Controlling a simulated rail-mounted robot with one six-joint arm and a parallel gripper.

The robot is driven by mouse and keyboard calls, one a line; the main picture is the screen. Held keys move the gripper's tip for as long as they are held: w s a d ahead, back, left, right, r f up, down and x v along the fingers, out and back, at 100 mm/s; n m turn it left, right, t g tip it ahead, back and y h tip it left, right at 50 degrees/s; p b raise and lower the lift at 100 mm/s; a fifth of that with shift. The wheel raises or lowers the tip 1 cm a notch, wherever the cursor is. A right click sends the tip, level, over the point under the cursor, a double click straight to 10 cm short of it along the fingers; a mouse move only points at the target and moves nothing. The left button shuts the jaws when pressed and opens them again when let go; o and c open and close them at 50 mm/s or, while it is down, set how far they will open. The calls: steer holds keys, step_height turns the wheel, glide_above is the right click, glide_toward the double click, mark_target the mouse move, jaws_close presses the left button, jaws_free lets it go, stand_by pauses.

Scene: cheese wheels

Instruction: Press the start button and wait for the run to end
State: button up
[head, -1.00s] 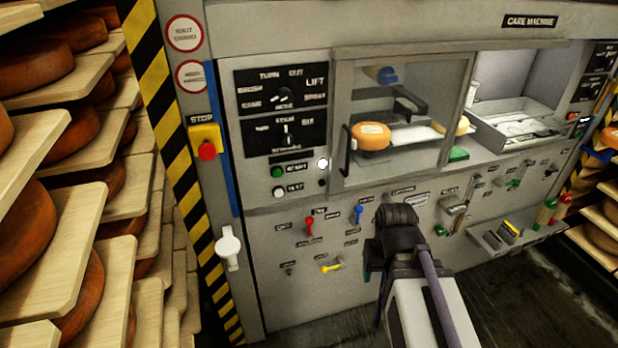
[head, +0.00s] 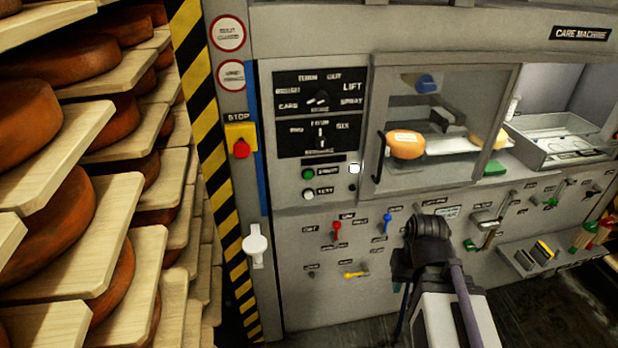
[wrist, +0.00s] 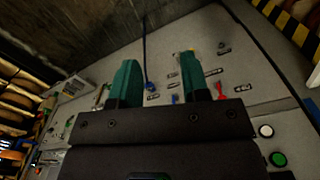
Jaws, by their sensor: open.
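The green start button (head: 308,174) is on the left control panel of the care machine (head: 420,35), above a white button (head: 308,195). In the wrist view the green button (wrist: 278,159) is at the lower right, with the white button (wrist: 266,131) above it in the picture. My gripper (wrist: 158,78) shows two teal fingers, apart with nothing between them. The fingers are away from the green button. A cheese wheel (head: 405,145) is behind the machine's window.
A red stop button (head: 241,148) on a yellow box is left of the panel. Red (head: 336,231), blue (head: 387,222) and yellow (head: 356,275) levers stick out below. A white handle (head: 255,248) juts from the post. Cheese shelves (head: 60,240) fill the left.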

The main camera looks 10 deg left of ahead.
jaws_close()
stand_by(0.9)
steer(key=shift+a+f, duration=0.1)
stand_by(0.3)
